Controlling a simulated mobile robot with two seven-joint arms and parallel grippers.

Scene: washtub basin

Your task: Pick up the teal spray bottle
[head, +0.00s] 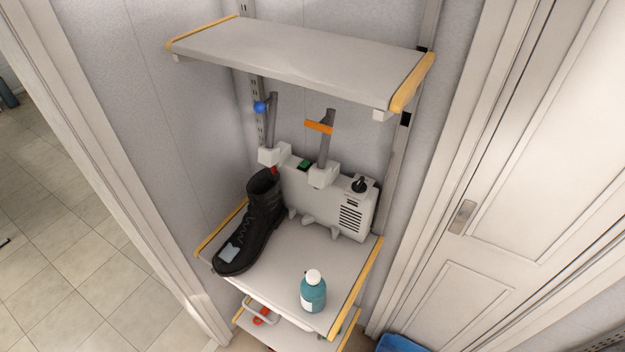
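A teal bottle (314,294) with a white cap and a pale label stands upright near the front right corner of the middle shelf (290,262). From this angle I cannot tell whether its white top is a spray head. Neither of my grippers shows in the head view.
A black boot (252,225) stands left of the bottle. A grey-white machine (335,200) with two upright posts stands behind it. A bare upper shelf (300,55) hangs above, and a lower shelf (290,328) holds red items. A white door (520,200) is at right.

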